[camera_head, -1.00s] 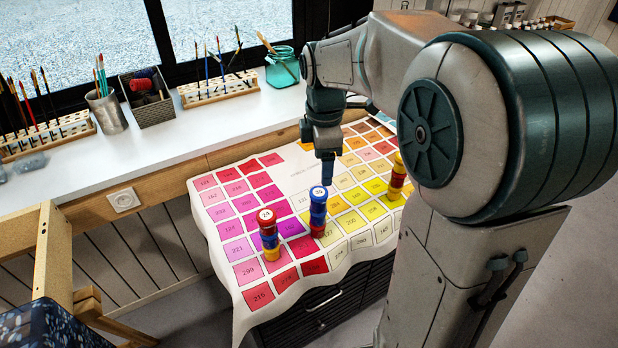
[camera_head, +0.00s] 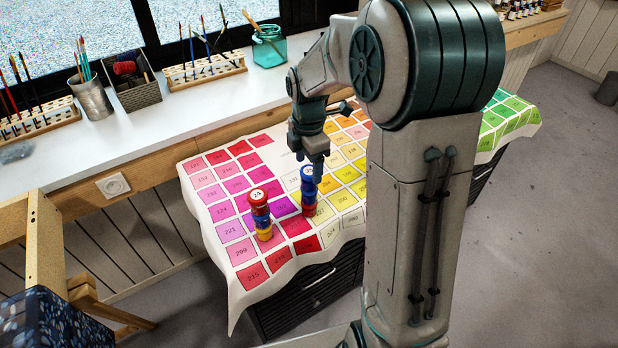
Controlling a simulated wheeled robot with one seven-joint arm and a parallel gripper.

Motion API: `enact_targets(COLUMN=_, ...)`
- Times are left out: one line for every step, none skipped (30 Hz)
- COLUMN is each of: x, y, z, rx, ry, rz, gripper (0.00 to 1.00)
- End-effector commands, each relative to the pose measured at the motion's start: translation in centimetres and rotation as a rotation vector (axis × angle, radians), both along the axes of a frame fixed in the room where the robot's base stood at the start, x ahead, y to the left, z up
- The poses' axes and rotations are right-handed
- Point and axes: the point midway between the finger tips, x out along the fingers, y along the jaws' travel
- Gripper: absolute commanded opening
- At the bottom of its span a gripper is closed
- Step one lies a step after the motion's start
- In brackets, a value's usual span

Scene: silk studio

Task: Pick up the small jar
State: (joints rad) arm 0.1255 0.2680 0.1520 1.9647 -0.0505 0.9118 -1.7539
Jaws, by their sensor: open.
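Small stacked jars stand on the color chart cloth (camera_head: 228,265). One stack has a red-lidded jar (camera_head: 258,196) marked 24 on top, with red, blue and yellow jars below it. I cannot tell which one is the small jar. My gripper (camera_head: 318,176) points down and is open, close beside the top of the blue-lidded stack. It overlaps that stack's right edge in the picture; contact cannot be seen.
A white counter (camera_head: 130,132) behind holds brush racks (camera_head: 205,71), a metal cup (camera_head: 92,98), a dark basket (camera_head: 136,92) and a teal glass jar (camera_head: 270,47). A wooden stool (camera_head: 47,250) stands at the left. My arm hides part of the cloth.

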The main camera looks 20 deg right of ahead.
Motion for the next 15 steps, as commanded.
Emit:
enact_targets(x=0.1, y=0.0, z=-0.8, rx=0.000, ry=0.005, rz=0.001, gripper=0.67)
enact_targets(x=0.2, y=0.0, z=-1.2, rx=0.000, ry=0.006, rz=0.001, gripper=0.67)
enact_targets(x=0.3, y=-0.1, z=-1.8, rx=0.000, ry=0.005, rz=0.001, gripper=0.67)
enact_targets(x=0.4, y=-0.1, z=-2.2, rx=0.000, ry=0.006, rz=0.001, gripper=0.67)
enact_targets(x=0.4, y=-0.1, z=-2.7, rx=0.000, ry=0.005, rz=0.001, gripper=0.67)
enact_targets(x=0.4, y=-0.1, z=-3.2, rx=0.000, ry=0.004, rz=0.001, gripper=0.67)
enact_targets(x=0.4, y=-0.1, z=-3.6, rx=0.000, ry=0.004, rz=0.001, gripper=0.67)
enact_targets(x=0.4, y=-0.1, z=-3.9, rx=-0.001, ry=0.003, rz=0.001, gripper=0.67)
enact_targets(x=0.4, y=-0.1, z=-4.2, rx=0.000, ry=0.004, rz=0.000, gripper=0.67)
enact_targets(x=0.4, y=-0.1, z=-4.3, rx=-0.001, ry=0.003, rz=0.000, gripper=0.67)
enact_targets(x=0.4, y=-0.1, z=-4.4, rx=0.000, ry=0.002, rz=0.000, gripper=0.67)
enact_targets(x=0.4, y=-0.1, z=-4.4, rx=0.000, ry=0.001, rz=0.000, gripper=0.67)
enact_targets(x=0.4, y=-0.1, z=-4.4, rx=0.000, ry=0.001, rz=0.000, gripper=0.67)
enact_targets(x=0.4, y=-0.1, z=-4.4, rx=0.000, ry=0.001, rz=0.000, gripper=0.67)
enact_targets(x=0.4, y=-0.1, z=-4.4, rx=0.000, ry=0.000, rz=0.000, gripper=0.67)
